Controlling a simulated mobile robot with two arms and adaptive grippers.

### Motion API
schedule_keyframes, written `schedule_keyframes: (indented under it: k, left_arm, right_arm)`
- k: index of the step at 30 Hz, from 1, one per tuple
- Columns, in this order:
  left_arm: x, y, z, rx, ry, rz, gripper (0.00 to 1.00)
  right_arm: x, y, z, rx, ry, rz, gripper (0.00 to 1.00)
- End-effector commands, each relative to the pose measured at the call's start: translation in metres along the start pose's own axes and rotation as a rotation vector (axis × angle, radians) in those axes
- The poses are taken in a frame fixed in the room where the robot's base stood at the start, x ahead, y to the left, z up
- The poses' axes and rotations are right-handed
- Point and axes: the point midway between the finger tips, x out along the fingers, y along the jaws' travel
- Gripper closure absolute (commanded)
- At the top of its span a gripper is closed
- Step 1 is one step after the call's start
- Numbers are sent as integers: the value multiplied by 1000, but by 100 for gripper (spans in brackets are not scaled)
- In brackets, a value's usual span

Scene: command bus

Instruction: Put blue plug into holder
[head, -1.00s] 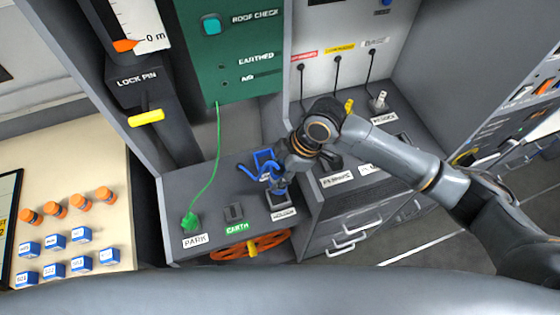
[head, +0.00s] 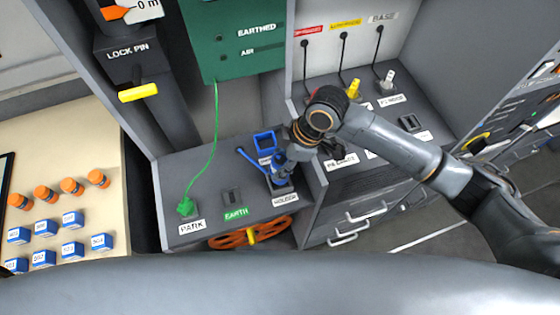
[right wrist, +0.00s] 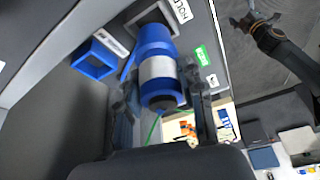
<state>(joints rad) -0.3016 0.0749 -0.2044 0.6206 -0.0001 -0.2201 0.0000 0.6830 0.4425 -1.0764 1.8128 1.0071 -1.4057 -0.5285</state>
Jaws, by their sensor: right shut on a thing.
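The blue plug (right wrist: 155,50) has a pale band and a dark end and shows best in the right wrist view. My right gripper (right wrist: 160,100) is shut on it, with one finger on each side. In the head view, my right gripper (head: 281,160) and the plug are over the holder (head: 281,186), a dark square socket with a label. The holder also shows in the right wrist view (right wrist: 150,18), at the plug's far end. I cannot tell how deep the plug sits. My left gripper (right wrist: 252,20) appears open and empty in the right wrist view.
A blue square frame (head: 265,141) stands behind the holder. A green plug (head: 186,207) with a cable and an earth socket (head: 232,197) are to the left. A yellow lock-pin handle (head: 138,93) sticks out at upper left.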

Motion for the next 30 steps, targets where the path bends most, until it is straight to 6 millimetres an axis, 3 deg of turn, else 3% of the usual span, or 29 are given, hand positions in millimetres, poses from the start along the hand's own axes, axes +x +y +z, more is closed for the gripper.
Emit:
schedule_keyframes:
  k: [21,30]
  left_arm:
    - [15,-6,2,-3,-1,-8,9]
    - [17,-6,2,-3,0,-8,9]
  right_arm:
    - [34,0,13,0,1,-1,99]
    - [38,0,15,0,1,0,99]
